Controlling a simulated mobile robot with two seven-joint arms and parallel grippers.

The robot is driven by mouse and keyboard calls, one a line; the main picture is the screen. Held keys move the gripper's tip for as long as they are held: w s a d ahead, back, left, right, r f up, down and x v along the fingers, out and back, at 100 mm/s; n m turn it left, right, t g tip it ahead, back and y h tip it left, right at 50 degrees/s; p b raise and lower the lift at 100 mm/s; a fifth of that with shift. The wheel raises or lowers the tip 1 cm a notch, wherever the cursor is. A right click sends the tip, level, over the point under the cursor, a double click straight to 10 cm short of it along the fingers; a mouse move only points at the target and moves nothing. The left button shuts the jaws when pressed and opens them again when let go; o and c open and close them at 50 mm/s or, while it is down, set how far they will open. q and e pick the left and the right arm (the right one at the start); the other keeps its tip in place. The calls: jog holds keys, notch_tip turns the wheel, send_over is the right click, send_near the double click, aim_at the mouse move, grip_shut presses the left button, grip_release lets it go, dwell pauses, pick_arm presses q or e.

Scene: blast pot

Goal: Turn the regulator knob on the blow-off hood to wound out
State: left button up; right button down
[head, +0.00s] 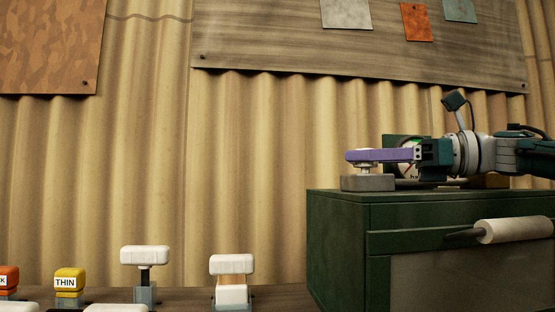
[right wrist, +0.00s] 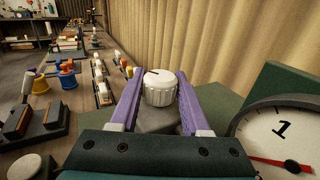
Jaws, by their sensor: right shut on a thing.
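The regulator knob (right wrist: 160,91) is white and ridged, with a dark pointer line on its top toward the upper left in the right wrist view. It sits on a grey base (head: 367,183) on top of the dark green blow-off hood (head: 335,245). My right gripper (right wrist: 158,92) has its purple fingers on both sides of the knob, shut on it. In the head view my right gripper (head: 362,155) reaches in level from the right, and its fingers hide most of the knob. My left gripper is not in view.
A round gauge (right wrist: 283,140) with a red needle stands beside the gripper. A pale handle (head: 513,230) sticks out of the hood's front. Several white, yellow and orange levers, one a yellow THIN lever (head: 69,280), stand left of the hood. A corrugated wall is behind.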

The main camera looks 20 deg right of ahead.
jog(key=shift+c, duration=1.9)
grip_release()
jog(key=shift+a, duration=0.1)
jog(key=b+v, duration=0.1)
jog(key=v, duration=0.9)
